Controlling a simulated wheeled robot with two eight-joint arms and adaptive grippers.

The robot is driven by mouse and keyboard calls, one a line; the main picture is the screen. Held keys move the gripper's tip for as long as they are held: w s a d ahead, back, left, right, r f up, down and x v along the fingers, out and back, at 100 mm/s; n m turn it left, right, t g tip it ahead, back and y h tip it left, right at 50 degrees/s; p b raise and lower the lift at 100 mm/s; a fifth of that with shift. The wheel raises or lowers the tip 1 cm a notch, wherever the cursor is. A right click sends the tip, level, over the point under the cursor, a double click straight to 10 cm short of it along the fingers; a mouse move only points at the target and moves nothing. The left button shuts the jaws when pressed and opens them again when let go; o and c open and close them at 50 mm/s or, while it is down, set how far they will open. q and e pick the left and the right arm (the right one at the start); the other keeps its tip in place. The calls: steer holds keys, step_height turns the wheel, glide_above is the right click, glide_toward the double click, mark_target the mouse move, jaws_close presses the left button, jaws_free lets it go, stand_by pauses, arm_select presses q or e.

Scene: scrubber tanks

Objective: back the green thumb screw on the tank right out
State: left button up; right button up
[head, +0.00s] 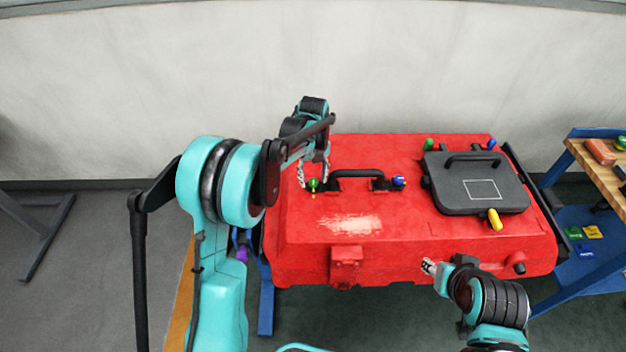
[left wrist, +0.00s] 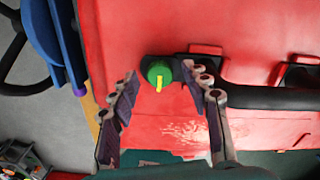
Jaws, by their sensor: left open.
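The green thumb screw (head: 312,188) stands on top of the red tank (head: 290,225), at the left end of a black handle. In the left wrist view the green thumb screw (left wrist: 158,70) is a round green knob with a yellow strip. My left gripper (head: 314,178) is over it; in the left wrist view the left gripper (left wrist: 163,78) is open, one finger on each side of the knob. A gap shows on the left; the right finger appears close, contact unclear. My right gripper (head: 428,267) is in front of the tank, its fingers too small to read.
A blue knob (head: 398,182) sits at the handle's (head: 357,173) right end. A black lid (head: 476,187) with a yellow lever (head: 495,219) and another green knob (head: 428,144) is on the tank's right. A wooden-topped bench (head: 600,175) stands at the far right.

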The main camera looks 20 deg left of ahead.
arm_select(q)
steer(key=shift+f, duration=0.15)
jaws_close()
